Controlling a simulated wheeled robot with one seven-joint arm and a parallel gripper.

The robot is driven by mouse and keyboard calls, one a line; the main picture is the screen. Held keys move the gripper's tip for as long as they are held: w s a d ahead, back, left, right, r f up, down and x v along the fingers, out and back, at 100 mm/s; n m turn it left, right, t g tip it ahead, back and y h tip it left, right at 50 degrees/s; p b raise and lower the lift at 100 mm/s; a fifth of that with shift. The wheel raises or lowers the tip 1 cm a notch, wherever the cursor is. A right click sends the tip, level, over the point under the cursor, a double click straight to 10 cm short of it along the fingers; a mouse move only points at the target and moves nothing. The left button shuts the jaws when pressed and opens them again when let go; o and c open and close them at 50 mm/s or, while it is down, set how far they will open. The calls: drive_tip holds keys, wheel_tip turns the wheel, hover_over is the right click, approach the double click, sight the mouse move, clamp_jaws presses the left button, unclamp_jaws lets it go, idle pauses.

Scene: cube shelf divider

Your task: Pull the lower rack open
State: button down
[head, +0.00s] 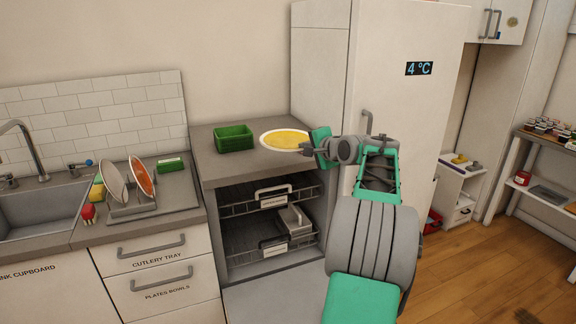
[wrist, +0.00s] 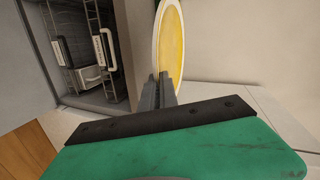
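The lower rack (head: 238,246) sits inside the open dishwasher, below the upper rack (head: 236,208). Its handle (head: 273,247) faces the front, and a grey box-like item (head: 296,218) stands in it at the right. Both racks look pushed in; they also show sideways at the left of the wrist view. My gripper (head: 312,148) is above and right of the racks, at countertop height. Its fingers (wrist: 158,92) look shut on the rim of a yellow plate with a white edge (head: 285,140), which also shows in the wrist view (wrist: 171,45). The plate lies roughly level.
A green basket (head: 234,138) stands on the counter above the dishwasher. The lowered dishwasher door (head: 275,299) lies in front of the racks. At left are the sink (head: 45,211) and a drying rack with plates. A tall fridge (head: 405,105) stands behind my arm.

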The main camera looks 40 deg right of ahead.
drive_tip(key=x, duration=0.4)
drive_tip(key=p+x, duration=0.1)
drive_tip(key=x, duration=0.1)
drive_tip(key=shift+s+d, duration=0.1)
drive_tip(key=shift+d, duration=0.15)
drive_tip(key=w+f, duration=0.1)
drive_tip(key=f, duration=0.2)
drive_tip(key=w+d+f+p, duration=0.1)
drive_tip(key=w+f, duration=0.1)
drive_tip(key=f, duration=0.1)
drive_tip(key=w+f+p, duration=0.1)
drive_tip(key=f, duration=0.2)
drive_tip(key=shift+w+d, duration=0.15)
drive_tip(key=shift+d, duration=0.15)
drive_tip(key=c, duration=2.1)
unclamp_jaws()
drive_tip(key=shift+f, duration=0.2)
drive_tip(key=o, duration=0.5)
drive_tip(key=shift+r, duration=0.1)
